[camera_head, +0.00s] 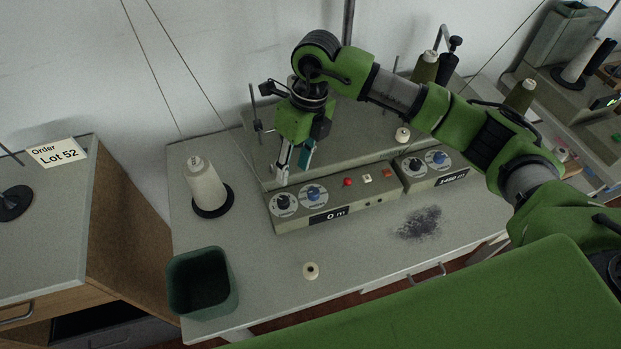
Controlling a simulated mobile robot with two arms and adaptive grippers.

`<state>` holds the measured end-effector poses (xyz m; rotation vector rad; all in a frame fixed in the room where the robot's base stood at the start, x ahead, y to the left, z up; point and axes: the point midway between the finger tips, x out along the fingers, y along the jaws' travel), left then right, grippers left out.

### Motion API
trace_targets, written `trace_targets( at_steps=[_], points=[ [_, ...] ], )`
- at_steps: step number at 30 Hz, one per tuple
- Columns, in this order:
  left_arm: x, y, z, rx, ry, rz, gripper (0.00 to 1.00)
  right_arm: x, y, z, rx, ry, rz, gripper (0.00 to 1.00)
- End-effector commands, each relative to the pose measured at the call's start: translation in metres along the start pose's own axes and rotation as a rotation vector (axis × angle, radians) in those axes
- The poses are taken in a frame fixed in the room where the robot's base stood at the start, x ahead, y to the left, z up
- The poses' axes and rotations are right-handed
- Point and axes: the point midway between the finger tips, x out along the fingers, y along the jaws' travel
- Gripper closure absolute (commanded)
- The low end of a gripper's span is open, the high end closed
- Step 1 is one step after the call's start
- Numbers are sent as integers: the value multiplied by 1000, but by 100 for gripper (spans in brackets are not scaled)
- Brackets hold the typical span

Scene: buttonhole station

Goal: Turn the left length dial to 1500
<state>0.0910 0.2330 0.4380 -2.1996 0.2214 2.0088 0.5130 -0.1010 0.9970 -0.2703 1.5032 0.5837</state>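The left control panel (328,203) on the table has a dial with a black knob (284,202) and a dial with a blue knob (313,194). Which of these is the length dial, I cannot tell. The display (328,216) beside them reads "0 m". My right gripper (293,172) points down just above and behind these dials, apart from the knobs. Its two fingers are spread with a gap between them and nothing visible in it. My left gripper is not in view.
The right panel has two more dials (413,165) and a display (453,179) that is hard to read. Dark lint (419,223) lies in front of the panels.

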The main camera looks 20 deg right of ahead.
Motion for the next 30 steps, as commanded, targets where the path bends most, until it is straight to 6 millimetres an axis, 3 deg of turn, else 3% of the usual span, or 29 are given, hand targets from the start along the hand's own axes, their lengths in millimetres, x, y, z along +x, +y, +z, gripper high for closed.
trace_targets(
  at_steps=[1,3,8,14,24,30],
  points=[
    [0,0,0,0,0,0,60,-8,-20,-5,15,26,-69,62],
    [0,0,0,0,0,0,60,-15,-37,-10,33,52,-131,62],
    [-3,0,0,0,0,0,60,-13,-50,-15,47,75,-172,62],
    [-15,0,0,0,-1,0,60,18,-53,-18,47,76,-167,62],
    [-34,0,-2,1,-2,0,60,87,-64,-23,45,74,-166,62],
    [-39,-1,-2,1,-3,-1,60,110,-68,-24,44,72,-166,62]
  ],
)
